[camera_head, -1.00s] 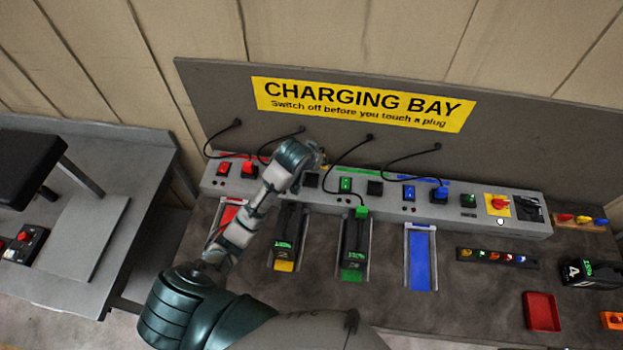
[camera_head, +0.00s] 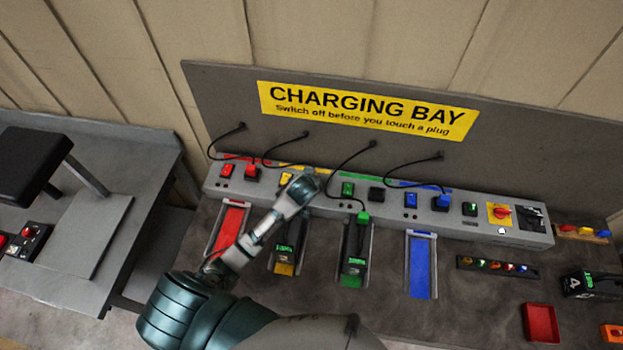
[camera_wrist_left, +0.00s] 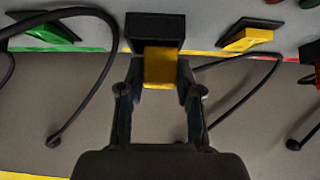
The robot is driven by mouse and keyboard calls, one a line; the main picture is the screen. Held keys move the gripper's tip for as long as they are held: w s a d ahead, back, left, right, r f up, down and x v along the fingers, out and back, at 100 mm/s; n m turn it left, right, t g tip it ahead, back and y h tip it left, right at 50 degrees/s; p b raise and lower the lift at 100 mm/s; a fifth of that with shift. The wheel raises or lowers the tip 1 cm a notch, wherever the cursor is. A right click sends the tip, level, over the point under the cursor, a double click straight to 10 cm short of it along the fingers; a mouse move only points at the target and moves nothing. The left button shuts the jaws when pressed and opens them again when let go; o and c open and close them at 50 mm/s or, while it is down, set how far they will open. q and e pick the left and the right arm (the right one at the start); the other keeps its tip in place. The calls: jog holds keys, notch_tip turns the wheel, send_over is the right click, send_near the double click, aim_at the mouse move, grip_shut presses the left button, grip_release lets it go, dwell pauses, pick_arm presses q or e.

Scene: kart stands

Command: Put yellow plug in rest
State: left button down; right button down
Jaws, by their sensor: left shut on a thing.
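In the left wrist view my left gripper (camera_wrist_left: 160,78) is shut on the yellow plug (camera_wrist_left: 161,65), one finger on each side. The plug's far end meets a black block-shaped rest (camera_wrist_left: 153,28) on the grey console; I cannot tell how deep it sits. In the head view my left gripper (camera_head: 311,180) is over the console just right of the yellow switch (camera_head: 285,179), hiding the plug and the rest. The yellow switch also shows in the wrist view (camera_wrist_left: 247,38). My right gripper is in neither view.
The console (camera_head: 480,226) also carries the green switch (camera_head: 347,189), an empty black rest (camera_head: 376,194) and the blue plug (camera_head: 440,203). The green plug (camera_head: 363,217) is at the green-marked battery (camera_head: 354,258). Black cables loop from the back panel around my gripper.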

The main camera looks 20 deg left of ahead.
pick_arm(q)
jog(key=shift+s+d+f, duration=0.15)
jog(key=shift+f, duration=0.05)
jog(key=c, duration=0.9)
grip_release()
jog(key=shift+d, duration=0.15)
jog(key=shift+o, duration=0.6)
jog(key=shift+d, duration=0.15)
jog(key=shift+d+r, duration=0.1)
jog(key=shift+d, duration=0.05)
jog(key=shift+r, duration=0.2)
jog(key=v, duration=1.1)
jog(key=shift+s+r, duration=0.2)
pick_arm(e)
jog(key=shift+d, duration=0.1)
pick_arm(q)
jog(key=shift+a, duration=0.25)
